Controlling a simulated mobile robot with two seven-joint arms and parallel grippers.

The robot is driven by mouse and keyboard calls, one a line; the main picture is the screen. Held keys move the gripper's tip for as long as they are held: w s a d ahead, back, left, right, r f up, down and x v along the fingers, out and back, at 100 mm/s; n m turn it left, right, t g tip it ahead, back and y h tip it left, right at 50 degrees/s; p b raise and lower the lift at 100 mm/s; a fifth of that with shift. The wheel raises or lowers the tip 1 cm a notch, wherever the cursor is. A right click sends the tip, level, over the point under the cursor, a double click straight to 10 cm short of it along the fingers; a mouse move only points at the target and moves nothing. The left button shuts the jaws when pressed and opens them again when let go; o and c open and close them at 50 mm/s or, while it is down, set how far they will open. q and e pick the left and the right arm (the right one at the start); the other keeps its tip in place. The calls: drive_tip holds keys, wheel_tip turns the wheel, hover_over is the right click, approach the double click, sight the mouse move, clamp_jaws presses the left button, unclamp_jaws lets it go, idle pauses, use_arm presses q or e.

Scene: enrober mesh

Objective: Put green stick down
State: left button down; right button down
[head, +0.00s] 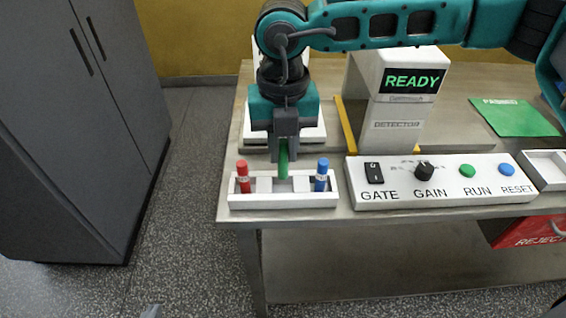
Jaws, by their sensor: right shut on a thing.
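The green stick (283,162) is upright between the fingers of my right gripper (284,155), which is shut on it. The stick is over the middle of the white holder (285,202), between a red stick (243,177) and a blue stick (321,175). The red stick stands in the left part of the holder and the blue one in the right part. I cannot tell whether the green stick's lower end touches the holder. Only a small grey tip of my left gripper (152,311) shows at the bottom edge; its jaws cannot be made out.
A control panel (440,194) with a switch, knob and buttons is right of the holder. Behind it stands the detector (397,125) reading READY. A green mat (515,118) lies far right, a red reject bin (530,231) hangs below. A grey cabinet (75,130) stands left.

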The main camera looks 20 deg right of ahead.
sight(283, 166)
drive_tip(key=shift+f, duration=2.25)
drive_tip(key=shift+f, duration=0.2)
drive_tip(key=c, duration=1)
unclamp_jaws()
drive_tip(key=shift+r, duration=0.1)
drive_tip(key=shift+r, duration=0.1)
wheel_tip(283, 166, up, 12)
drive_tip(key=shift+r, duration=0.1)
drive_tip(key=shift+s, duration=0.1)
